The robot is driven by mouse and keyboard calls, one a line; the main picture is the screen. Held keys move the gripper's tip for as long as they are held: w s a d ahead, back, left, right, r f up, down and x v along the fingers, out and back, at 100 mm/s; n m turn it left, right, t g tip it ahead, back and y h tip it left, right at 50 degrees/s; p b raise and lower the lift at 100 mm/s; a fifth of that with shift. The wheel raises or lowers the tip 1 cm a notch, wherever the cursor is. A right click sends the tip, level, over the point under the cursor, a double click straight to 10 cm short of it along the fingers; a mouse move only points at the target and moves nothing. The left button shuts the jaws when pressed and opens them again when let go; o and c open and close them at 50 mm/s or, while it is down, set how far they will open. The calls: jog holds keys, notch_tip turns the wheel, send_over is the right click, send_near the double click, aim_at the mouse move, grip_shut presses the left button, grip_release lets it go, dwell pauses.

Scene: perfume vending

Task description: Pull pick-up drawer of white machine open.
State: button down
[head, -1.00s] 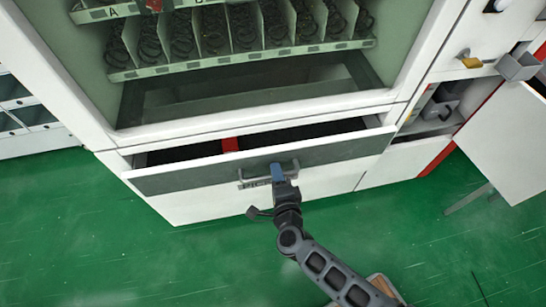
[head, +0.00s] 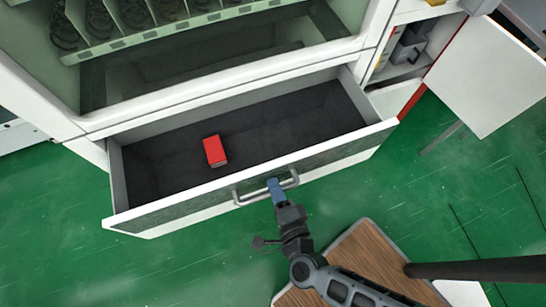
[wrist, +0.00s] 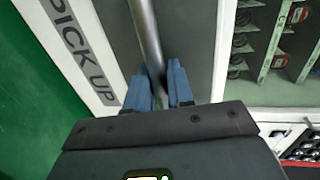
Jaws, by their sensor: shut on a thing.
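The pick-up drawer (head: 150,219) of the white machine (head: 240,85) stands well open in the head view, and its dark inside shows. A red box (head: 214,151) lies in the drawer, left of its middle. My gripper (head: 276,190) is at the grey bar handle on the drawer front, right of the front's middle. In the wrist view, the blue fingers of my gripper (wrist: 162,88) are closed around the handle (wrist: 146,35), beside the "PICK UP" lettering. The fingers hide a short part of the handle.
A white door (head: 490,75) hangs open at the right, beside a compartment (head: 405,55) holding grey parts. A wood-topped platform (head: 370,255) is at the bottom, below the drawer. Green floor (head: 60,240) is clear at the left.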

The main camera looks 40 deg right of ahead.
jog(key=c, duration=1.2)
grip_release()
jog(key=shift+o, duration=0.2)
jog(key=v, duration=0.7)
jog(key=shift+s+b, duration=0.4)
jog(key=shift+b, duration=0.05)
jog(key=shift+a, duration=0.15)
